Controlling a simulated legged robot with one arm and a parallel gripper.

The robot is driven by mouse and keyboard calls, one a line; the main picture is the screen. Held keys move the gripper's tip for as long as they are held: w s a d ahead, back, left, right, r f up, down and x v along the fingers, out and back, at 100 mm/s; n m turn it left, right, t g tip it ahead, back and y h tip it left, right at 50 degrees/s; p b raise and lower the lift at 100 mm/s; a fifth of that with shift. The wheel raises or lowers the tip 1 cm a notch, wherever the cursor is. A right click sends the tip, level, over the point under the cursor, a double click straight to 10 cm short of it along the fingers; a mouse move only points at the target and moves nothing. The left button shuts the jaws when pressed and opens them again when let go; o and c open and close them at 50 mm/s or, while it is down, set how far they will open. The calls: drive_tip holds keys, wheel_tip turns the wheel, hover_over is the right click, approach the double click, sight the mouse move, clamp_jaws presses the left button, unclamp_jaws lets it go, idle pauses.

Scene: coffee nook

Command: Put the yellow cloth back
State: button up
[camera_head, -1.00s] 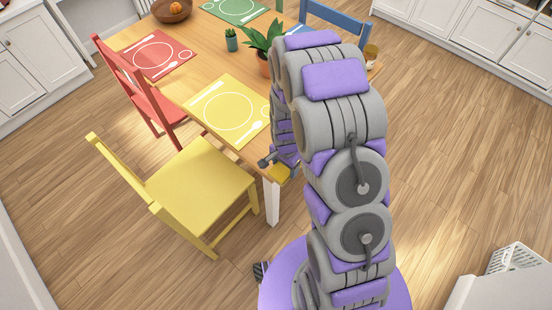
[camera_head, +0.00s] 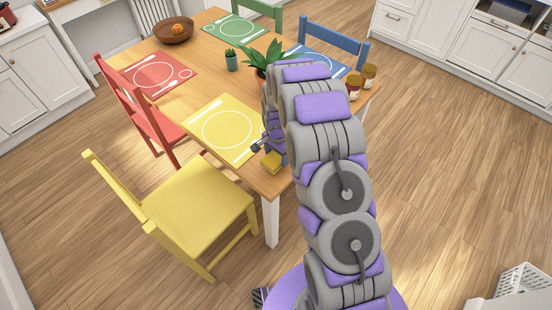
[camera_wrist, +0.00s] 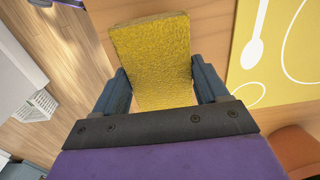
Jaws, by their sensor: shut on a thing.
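The yellow cloth (camera_wrist: 152,55) is a textured, folded piece held between the two blue-grey fingers of my gripper (camera_wrist: 160,88) in the wrist view. In the head view the cloth (camera_head: 272,162) shows as a small yellow block at the near corner of the wooden table (camera_head: 200,65), beside my gripper (camera_head: 262,146). My gripper is shut on it. I cannot tell whether the cloth touches the tabletop. My arm hides part of the table's right side.
A yellow placemat (camera_head: 226,128) lies left of my gripper, with a potted plant (camera_head: 262,55) behind. Two jars (camera_head: 362,82) stand at the right edge. A yellow chair (camera_head: 190,205) and red chair (camera_head: 140,105) stand left. A white basket (camera_head: 522,282) sits lower right.

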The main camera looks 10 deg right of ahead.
sight(276, 158)
drive_tip(key=shift+w, duration=0.55)
wheel_tip(276, 158, down, 4)
drive_tip(key=shift+w+r+b, duration=0.1)
drive_tip(key=shift+w+b, duration=0.05)
drive_tip(key=shift+b, duration=0.65)
drive_tip(key=shift+r, duration=0.1)
drive_tip(key=o, duration=1.1)
wheel_tip(276, 158, up, 12)
drive_tip(key=p, duration=0.3)
drive_tip(key=shift+r, duration=0.15)
